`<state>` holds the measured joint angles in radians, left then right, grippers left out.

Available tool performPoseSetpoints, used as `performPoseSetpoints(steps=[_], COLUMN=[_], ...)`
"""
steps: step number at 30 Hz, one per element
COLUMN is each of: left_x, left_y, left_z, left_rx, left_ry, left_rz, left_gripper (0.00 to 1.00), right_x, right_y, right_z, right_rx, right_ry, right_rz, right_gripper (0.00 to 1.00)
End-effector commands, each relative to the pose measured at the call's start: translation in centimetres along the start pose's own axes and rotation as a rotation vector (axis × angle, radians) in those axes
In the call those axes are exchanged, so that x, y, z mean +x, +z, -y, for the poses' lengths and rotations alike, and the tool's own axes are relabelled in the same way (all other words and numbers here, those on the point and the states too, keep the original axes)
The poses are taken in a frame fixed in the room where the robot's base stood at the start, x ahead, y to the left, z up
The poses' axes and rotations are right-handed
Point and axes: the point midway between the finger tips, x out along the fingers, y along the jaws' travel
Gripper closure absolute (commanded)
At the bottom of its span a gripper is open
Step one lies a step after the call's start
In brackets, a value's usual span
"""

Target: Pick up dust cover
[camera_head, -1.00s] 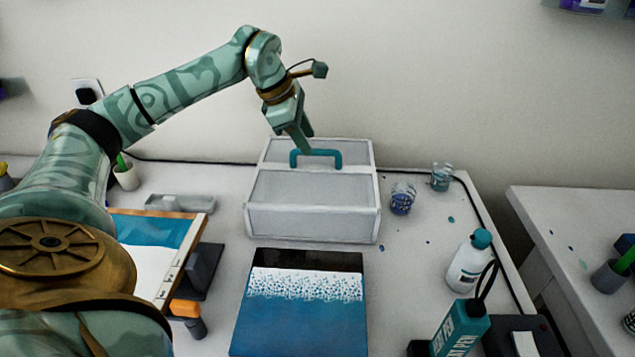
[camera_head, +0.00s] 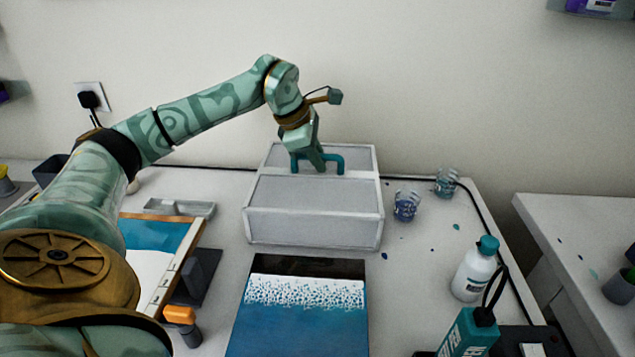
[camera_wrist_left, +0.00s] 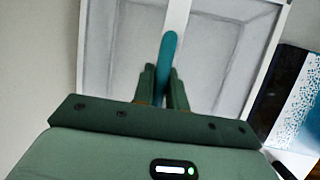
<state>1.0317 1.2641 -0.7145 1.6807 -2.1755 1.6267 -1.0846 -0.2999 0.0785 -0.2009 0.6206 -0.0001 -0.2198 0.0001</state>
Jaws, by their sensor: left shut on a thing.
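The dust cover (camera_head: 312,210) is a pale box with white edges, translucent grey panels and a teal handle (camera_head: 338,163) on top. It stands at the back of the table, behind the blue and white painting (camera_head: 300,325). My left gripper (camera_head: 319,168) reaches down from above and is shut on the teal handle. In the left wrist view the gripper (camera_wrist_left: 163,85) has one finger on each side of the handle (camera_wrist_left: 168,50), with the cover's panels (camera_wrist_left: 215,60) beyond. My right gripper is not in view.
Two small blue-tinted cups (camera_head: 406,205) (camera_head: 446,182) stand right of the cover. A white bottle with a teal cap (camera_head: 474,270) and a teal box (camera_head: 466,333) are at the front right. A framed blue and white panel (camera_head: 165,245) and a grey tray (camera_head: 180,208) lie to the left.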

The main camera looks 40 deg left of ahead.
Motion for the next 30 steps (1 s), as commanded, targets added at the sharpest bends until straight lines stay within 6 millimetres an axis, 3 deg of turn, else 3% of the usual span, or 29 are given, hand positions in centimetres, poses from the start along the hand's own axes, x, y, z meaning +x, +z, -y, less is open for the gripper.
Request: performPoseSetpoints(steps=[8, 14, 21, 24, 30], left_x=[-0.8, -3.8, -9.8, -10.8, -12.7], left_y=[0.3, 1.7, 5.0, 6.0, 7.6], left_z=[-0.2, -0.6, 3.1, 5.8, 9.4], left_rx=[0.0, 0.004, 0.006, 0.008, 0.004], left_ry=[0.003, 0.005, 0.007, 0.003, 0.002], left_rz=[0.002, 0.005, 0.005, 0.002, 0.002], left_gripper=[1.0, 1.0, 1.0, 1.0, 1.0], right_x=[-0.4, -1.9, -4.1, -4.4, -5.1], right_y=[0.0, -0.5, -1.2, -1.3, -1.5], right_z=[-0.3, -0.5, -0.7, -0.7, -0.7], right_rx=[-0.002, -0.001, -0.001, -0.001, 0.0], right_ry=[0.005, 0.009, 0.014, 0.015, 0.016], right_rz=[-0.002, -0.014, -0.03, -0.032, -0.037], right_gripper=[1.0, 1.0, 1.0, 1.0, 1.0])
